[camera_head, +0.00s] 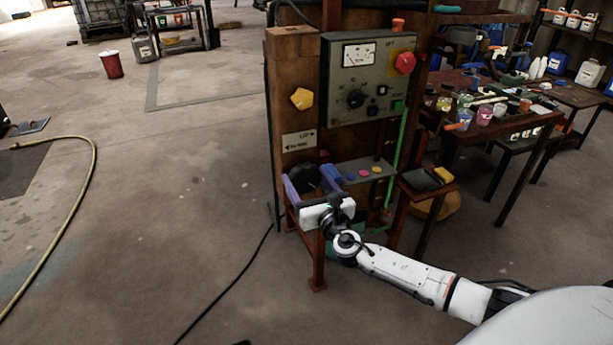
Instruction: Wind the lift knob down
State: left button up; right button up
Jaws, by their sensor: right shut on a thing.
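The black round lift knob (305,178) sits low on the front of the wooden post (290,70), below a small label plate (299,141) with arrows. My right gripper (309,179) reaches it from the front, with one purple finger on each side of the knob, shut on it. The white gripper body and the fingers cover part of the knob, so its marking cannot be read. My left gripper is not in view.
A grey control panel (343,107) with dial, switches and red button is above right. A small button box (378,177) is right of the knob. A table (470,138) with jars stands at right. A black cable lies on the floor; floor at left is mostly clear.

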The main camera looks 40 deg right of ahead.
jog(key=n+p, duration=0.1)
jog(key=n, duration=0.5)
jog(key=shift+a, duration=0.1)
jog(key=n, duration=0.7)
jog(key=shift+f+n, duration=0.1)
jog(key=shift+n, duration=0.3)
jog(key=n, duration=0.7)
jog(key=shift+w+n, duration=0.1)
jog(key=shift+n, duration=3.3)
